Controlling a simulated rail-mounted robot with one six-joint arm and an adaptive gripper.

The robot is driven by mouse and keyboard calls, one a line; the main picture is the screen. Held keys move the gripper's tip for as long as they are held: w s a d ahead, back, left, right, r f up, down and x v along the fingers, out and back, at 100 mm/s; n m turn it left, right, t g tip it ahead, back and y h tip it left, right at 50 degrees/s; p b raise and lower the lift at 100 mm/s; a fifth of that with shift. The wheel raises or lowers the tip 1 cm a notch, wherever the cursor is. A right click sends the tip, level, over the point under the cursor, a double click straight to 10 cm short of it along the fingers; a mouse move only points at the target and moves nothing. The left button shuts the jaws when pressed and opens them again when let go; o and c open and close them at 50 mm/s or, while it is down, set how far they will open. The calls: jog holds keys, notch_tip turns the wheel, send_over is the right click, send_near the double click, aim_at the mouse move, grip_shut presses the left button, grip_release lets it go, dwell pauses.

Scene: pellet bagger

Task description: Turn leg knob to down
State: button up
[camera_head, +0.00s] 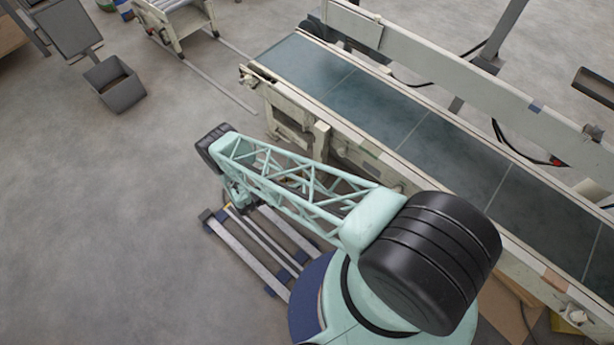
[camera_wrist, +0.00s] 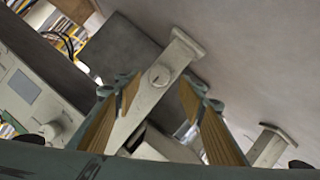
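In the wrist view, a beige leg (camera_wrist: 139,108) runs diagonally up to a wider foot at its end. A small round knob (camera_wrist: 158,75) with a slot-like mark sits on the face of this leg. My gripper (camera_wrist: 158,88) is open, with one tan-padded finger on each side of the leg. The knob appears between the two fingertips; I see no contact. How far the fingertips are from the knob is hard to tell. In the head view, my arm hides the gripper and the knob.
A long conveyor with a dark belt (camera_head: 415,125) runs along the right of my arm in the head view. A grey bin (camera_head: 115,86) stands at upper left. Open floor lies on the left. Another beige leg (camera_wrist: 268,145) shows at lower right in the wrist view.

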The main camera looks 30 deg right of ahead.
jog(key=shift+v, duration=3)
jog(key=shift+w, duration=0.1)
